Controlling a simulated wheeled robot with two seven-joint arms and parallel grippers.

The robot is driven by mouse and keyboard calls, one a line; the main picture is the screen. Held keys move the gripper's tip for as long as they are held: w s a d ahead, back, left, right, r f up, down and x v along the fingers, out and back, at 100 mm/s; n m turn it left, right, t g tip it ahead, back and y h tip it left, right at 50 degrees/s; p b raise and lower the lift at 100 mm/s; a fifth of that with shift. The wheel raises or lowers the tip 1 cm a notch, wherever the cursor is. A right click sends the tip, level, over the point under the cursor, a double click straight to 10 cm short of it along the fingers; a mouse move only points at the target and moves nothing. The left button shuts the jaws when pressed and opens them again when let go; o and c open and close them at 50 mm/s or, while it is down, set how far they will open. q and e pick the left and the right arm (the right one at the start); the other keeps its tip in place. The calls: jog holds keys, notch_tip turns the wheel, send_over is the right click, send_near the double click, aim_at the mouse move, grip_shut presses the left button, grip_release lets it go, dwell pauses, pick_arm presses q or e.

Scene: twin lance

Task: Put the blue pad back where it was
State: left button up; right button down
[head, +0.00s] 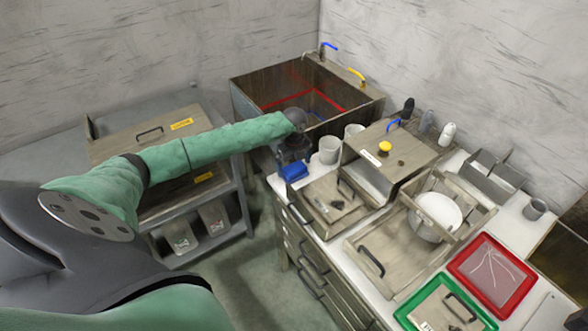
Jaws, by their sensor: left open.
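The blue pad (294,172) lies at the near left corner of the white counter (281,187). My left arm reaches across from the left, and my left gripper (291,152) is just above and behind the pad, at the counter's edge beside the sink. The gripper is open; its fingers are dark and small in the picture, and I cannot tell whether they touch the pad. My right gripper is not in view.
A deep sink (350,105) with red and blue lines inside stands behind the gripper. Grey cups (329,151), a lidded box (335,200) and a wooden box with a yellow knob (390,160) crowd the counter. A red tray (460,270) and a green tray (405,312) lie nearer.

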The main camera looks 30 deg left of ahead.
aim_at(294, 166)
pick_arm(q)
notch_tip(294, 166, up, 3)
jog(key=shift+r+b, duration=0.15)
jog(key=shift+b, duration=0.4)
notch_tip(294, 166, up, 7)
jog(key=b, duration=0.1)
jog(key=shift+b, duration=0.35)
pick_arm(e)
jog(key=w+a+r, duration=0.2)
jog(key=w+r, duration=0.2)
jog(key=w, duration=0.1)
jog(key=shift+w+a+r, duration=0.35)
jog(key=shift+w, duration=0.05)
pick_arm(q)
jog(key=shift+s+f, duration=0.1)
jog(key=shift+f, duration=0.15)
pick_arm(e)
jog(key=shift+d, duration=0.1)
